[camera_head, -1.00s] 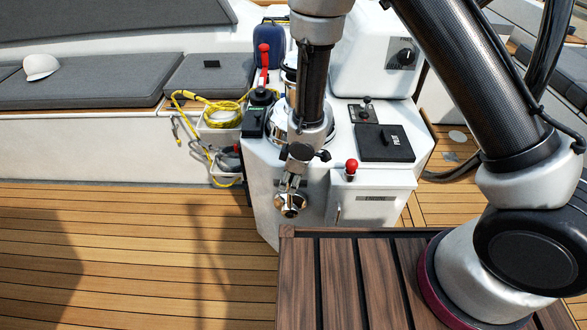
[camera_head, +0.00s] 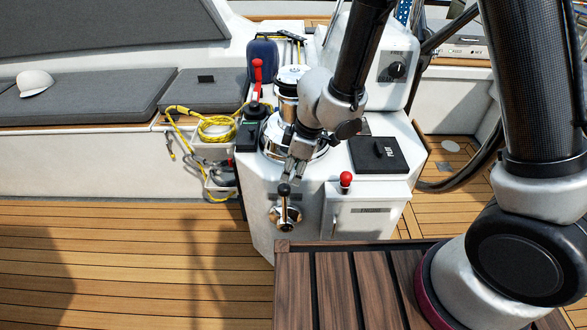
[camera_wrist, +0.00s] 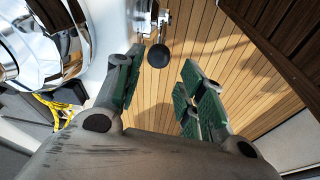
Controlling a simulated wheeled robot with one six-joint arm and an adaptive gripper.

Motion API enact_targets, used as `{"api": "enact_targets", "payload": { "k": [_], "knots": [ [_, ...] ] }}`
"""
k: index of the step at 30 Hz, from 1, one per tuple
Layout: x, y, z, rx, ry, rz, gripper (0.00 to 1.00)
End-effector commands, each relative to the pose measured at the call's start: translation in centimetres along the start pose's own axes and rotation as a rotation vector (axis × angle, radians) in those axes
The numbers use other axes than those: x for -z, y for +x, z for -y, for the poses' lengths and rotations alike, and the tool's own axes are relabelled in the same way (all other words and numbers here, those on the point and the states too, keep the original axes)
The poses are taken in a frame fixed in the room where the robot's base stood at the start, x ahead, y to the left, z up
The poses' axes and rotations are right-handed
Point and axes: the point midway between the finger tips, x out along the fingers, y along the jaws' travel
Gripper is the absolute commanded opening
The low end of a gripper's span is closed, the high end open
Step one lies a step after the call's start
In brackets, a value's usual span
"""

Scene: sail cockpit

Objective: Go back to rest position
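My gripper (camera_head: 292,172) hangs over the front edge of the white console (camera_head: 261,207), pointing down. Its green-padded fingers stand apart with nothing between the pads in the wrist view (camera_wrist: 160,85). A short lever with a black ball knob (camera_head: 284,189) stands up from a round chrome fitting (camera_head: 287,215) on the console's front. The knob lies just below the fingertips in the head view. In the wrist view the knob (camera_wrist: 158,55) appears beyond the gap between the fingers; touching or not is hard to tell.
A chrome winch (camera_head: 289,85) stands right behind the gripper. A slatted wooden table (camera_head: 323,285) is in front. Open deck (camera_head: 130,260) lies to the left.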

Motion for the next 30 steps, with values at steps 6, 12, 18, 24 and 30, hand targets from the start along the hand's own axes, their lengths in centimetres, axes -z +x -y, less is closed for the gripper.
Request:
{"api": "enact_targets", "payload": {
  "k": [6,12,18,24,30],
  "knots": [
    [0.0,0.0,0.0,0.000,0.000,0.000,0.39],
    [-0.7,0.0,-0.5,-0.019,-0.043,0.028,0.39],
    [-7.6,-2.1,-4.0,-0.149,0.026,0.258,0.39],
    [-15.2,-11.7,-6.5,-0.258,0.294,0.413,0.39],
    [-22.5,-22.0,-3.5,-0.245,0.664,0.430,0.39]
  ]
}}
